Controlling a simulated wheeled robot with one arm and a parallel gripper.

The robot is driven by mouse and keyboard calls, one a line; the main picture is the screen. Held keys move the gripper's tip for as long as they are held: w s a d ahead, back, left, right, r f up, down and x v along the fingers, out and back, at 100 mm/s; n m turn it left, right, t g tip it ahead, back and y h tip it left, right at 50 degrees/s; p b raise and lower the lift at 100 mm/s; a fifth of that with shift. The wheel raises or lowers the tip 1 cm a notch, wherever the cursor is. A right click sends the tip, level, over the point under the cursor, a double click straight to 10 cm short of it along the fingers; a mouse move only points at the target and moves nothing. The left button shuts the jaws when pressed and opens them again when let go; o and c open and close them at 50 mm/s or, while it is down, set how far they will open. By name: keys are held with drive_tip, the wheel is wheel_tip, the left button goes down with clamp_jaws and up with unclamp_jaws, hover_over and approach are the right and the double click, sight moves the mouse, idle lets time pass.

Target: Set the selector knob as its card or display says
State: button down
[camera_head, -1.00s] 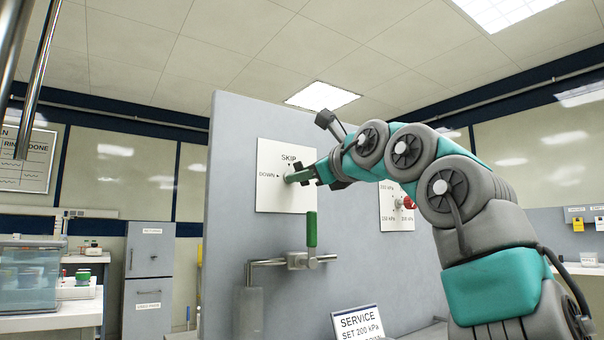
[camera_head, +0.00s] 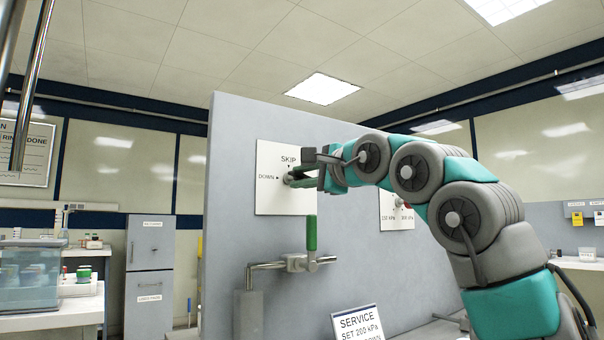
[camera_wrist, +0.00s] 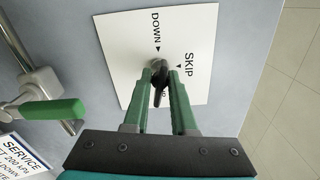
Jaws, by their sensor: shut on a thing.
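The selector knob (camera_wrist: 159,72) is black, on a white plate (camera_head: 263,203) marked SKIP and DOWN, fixed to a grey upright panel. In the wrist view a third label is mostly hidden behind the knob. My gripper (camera_wrist: 160,80) has its green fingers on either side of the knob, shut on it; the head view also shows it there (camera_head: 291,178). Which mark the knob points to I cannot tell. A white card (camera_head: 358,324) below reads SERVICE, SET 200 kPa; its lowest line is cut off.
A pipe valve with a green lever (camera_head: 311,233) stands out below the plate. A second white plate (camera_head: 397,215) with kPa marks is partly hidden behind my arm. A grey cabinet (camera_head: 149,270) and a bench (camera_head: 60,315) stand at the left.

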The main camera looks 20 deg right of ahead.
drive_tip(key=shift+a+n, duration=0.1)
drive_tip(key=shift+n, duration=0.5)
drive_tip(key=shift+n+p, duration=0.3)
drive_tip(key=shift+n, duration=0.2)
idle(0.5)
idle(0.3)
drive_tip(key=c, duration=1)
unclamp_jaws()
drive_tip(key=shift+o, duration=0.2)
drive_tip(key=s+d+b, duration=0.1)
drive_tip(key=s, duration=0.6)
drive_tip(key=shift+s+d, duration=0.3)
drive_tip(key=shift+s, duration=0.1)
